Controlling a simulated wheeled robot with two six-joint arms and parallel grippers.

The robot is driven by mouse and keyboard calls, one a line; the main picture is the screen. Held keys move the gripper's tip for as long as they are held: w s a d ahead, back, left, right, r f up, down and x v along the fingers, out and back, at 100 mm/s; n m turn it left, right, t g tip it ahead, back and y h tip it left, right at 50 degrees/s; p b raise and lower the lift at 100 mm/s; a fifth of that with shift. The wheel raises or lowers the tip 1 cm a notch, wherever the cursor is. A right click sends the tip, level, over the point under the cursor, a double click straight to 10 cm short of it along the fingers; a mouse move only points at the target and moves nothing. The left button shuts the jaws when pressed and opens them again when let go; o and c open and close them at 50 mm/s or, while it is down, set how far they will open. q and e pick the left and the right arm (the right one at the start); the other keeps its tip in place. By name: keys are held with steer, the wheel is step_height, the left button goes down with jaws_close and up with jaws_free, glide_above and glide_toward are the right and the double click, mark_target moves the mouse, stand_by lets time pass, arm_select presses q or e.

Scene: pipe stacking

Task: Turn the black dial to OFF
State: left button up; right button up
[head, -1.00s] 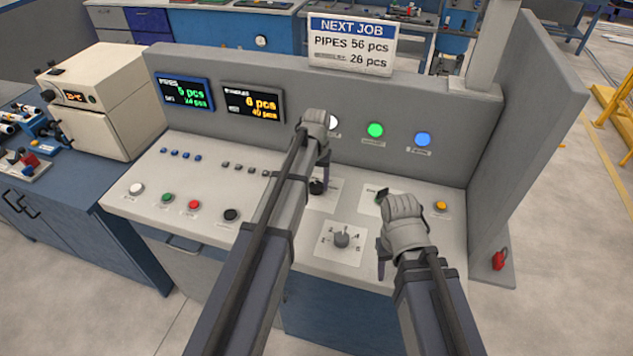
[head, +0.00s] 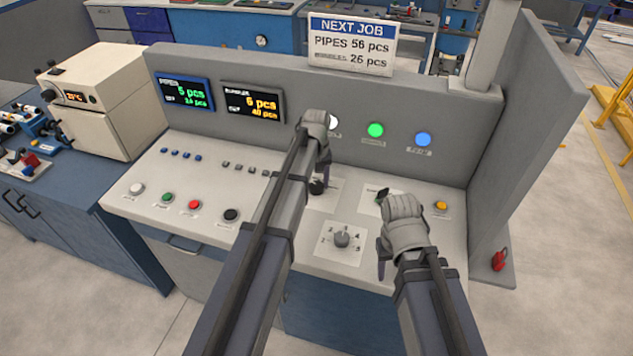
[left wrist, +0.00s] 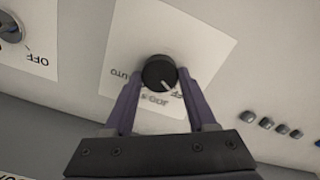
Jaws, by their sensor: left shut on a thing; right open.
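The black dial (left wrist: 158,72) sits on a white label plate (left wrist: 195,30) in the left wrist view. Its white pointer line points to the lower right, toward lettering that looks like OFF, partly hidden by a finger. AUTO and JOG are also printed there, upside down. My left gripper (left wrist: 160,95) has its purple fingers on both sides of the dial, shut on it. In the head view the dial (head: 317,188) is partly hidden below my left gripper (head: 322,178). My right gripper (head: 383,255) is open and empty above the panel's right part.
A grey selector knob (head: 342,238) on a numbered plate stands between the arms. A dark switch (head: 382,194) is just behind my right gripper, and a yellow button (head: 441,205) right of it. Several buttons line the panel's left side. A raised wall with displays (head: 253,102) stands behind.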

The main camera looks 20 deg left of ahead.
mark_target(317, 185)
arm_select(q)
steer(key=o, duration=1.4)
steer(key=shift+r, duration=0.15)
arm_select(e)
steer(key=shift+r, duration=0.2)
arm_select(q)
step_height(317, 185, up, 8)
steer(key=p, duration=0.8)
steer(key=shift+f, duration=0.2)
arm_select(e)
step_height(317, 185, up, 7)
steer(key=shift+r, duration=0.2)
